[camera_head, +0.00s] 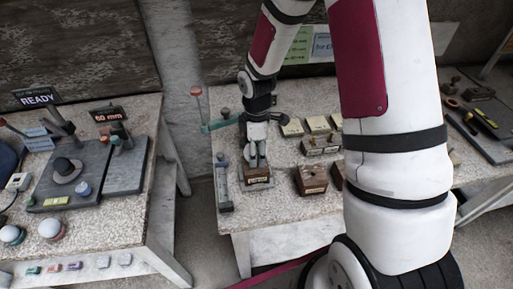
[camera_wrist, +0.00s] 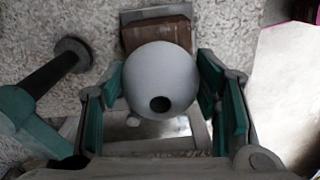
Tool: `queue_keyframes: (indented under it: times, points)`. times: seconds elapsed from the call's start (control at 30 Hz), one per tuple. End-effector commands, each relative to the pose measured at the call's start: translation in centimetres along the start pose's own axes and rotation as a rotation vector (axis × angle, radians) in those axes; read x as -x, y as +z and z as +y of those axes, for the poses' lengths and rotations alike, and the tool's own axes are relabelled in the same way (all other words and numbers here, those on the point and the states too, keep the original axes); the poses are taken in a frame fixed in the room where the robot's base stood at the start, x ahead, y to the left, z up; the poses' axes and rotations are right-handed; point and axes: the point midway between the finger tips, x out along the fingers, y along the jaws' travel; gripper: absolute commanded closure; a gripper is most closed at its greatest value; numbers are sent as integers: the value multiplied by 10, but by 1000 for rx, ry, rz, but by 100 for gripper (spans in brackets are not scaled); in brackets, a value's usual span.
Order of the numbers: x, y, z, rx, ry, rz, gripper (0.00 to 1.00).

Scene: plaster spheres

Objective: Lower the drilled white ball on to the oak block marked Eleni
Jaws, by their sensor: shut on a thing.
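The drilled white ball (camera_wrist: 163,72) is held between the green-padded fingers of my gripper (camera_wrist: 163,95) in the wrist view. Its dark hole faces the camera. A brown oak block (camera_wrist: 156,36) shows partly behind the ball, towards the top of that view. In the head view my gripper (camera_head: 256,160) points down at a brown block (camera_head: 257,178) with a pale label near the front left of the middle table. I cannot read the label. I cannot tell whether the ball touches the block; the fingers hide most of the ball there.
Another brown block (camera_head: 311,180) stands to the right, with several pale-topped blocks behind. A post with a reddish knob (camera_head: 196,92) stands at the back left. The left table (camera_head: 122,216) holds a dark fixture and pale balls, including one ball (camera_head: 50,228) near its front.

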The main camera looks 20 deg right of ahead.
Motion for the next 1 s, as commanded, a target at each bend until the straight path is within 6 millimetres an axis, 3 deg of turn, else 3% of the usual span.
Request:
queue_keyframes:
  times: [0.87,0.9,0.97,1.0]
  points:
    - [-20,0,0,0,0,0,77]
    - [-20,0,0,-1,0,0,35]
    - [-20,0,0,0,0,0,21]
    - [-20,0,0,0,0,0,20]
